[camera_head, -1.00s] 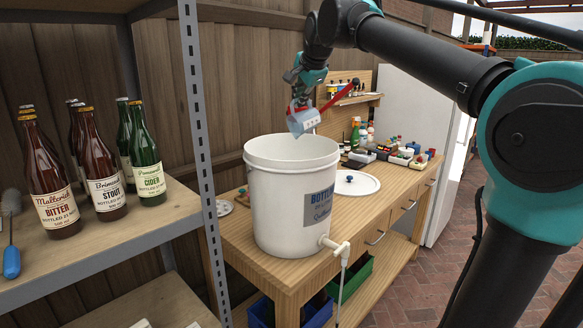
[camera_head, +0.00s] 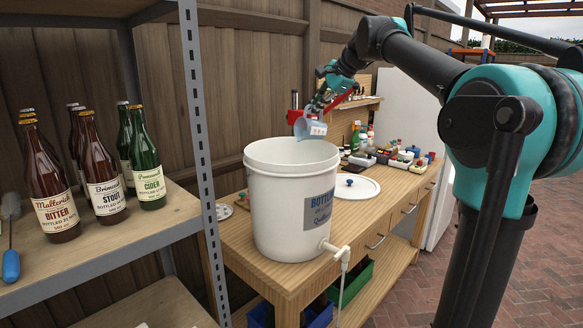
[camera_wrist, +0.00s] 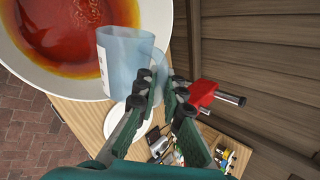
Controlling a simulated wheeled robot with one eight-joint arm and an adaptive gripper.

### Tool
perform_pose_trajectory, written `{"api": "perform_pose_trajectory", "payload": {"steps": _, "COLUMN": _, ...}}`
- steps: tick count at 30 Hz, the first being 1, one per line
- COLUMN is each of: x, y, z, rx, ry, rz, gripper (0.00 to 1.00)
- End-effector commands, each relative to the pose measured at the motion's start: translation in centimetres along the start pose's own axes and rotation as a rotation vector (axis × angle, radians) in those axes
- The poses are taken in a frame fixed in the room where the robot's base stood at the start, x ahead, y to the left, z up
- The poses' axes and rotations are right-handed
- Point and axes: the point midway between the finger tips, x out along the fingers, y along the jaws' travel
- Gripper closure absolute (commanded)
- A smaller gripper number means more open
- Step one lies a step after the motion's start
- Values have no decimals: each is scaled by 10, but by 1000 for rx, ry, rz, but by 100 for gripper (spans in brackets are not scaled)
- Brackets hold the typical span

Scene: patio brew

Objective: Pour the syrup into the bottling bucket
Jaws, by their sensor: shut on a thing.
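The white bottling bucket (camera_head: 275,205) stands upright on the wooden bench with its top open. In the wrist view, amber-red liquid (camera_wrist: 65,38) lies in the bottom of the bucket (camera_wrist: 58,84). My gripper (camera_head: 319,108) is shut on a translucent pale-blue jug (camera_head: 309,130) with markings on its side. The jug is above the bucket's back rim, slightly tilted. In the wrist view, my gripper (camera_wrist: 164,84) pinches the jug (camera_wrist: 121,66) at its handle side. The jug looks see-through; no stream shows, and I cannot tell whether any syrup is left in it.
A red-levered tool (camera_head: 294,116) stands close behind the jug. A white lid (camera_head: 354,188) and several small bottles and boxes lie to the bucket's right. A tap (camera_head: 338,251) juts from its front. A shelf with beer bottles (camera_head: 105,185) is on the left.

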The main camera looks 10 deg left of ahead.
Motion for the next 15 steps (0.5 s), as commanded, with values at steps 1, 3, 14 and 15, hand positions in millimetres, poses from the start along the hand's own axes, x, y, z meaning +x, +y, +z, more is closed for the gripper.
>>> {"api": "perform_pose_trajectory", "payload": {"steps": 1, "x": 0, "y": -1, "z": -9, "rx": 20, "ry": -17, "rz": 0, "gripper": 100}}
{"api": "perform_pose_trajectory", "payload": {"steps": 3, "x": 1, "y": 0, "z": -18, "rx": 47, "ry": -49, "rz": 2, "gripper": 100}}
{"api": "perform_pose_trajectory", "payload": {"steps": 14, "x": 5, "y": 1, "z": -53, "rx": 263, "ry": -308, "rz": 22, "gripper": 100}}
{"api": "perform_pose_trajectory", "payload": {"steps": 15, "x": 7, "y": 3, "z": -56, "rx": 288, "ry": -339, "rz": 24, "gripper": 100}}
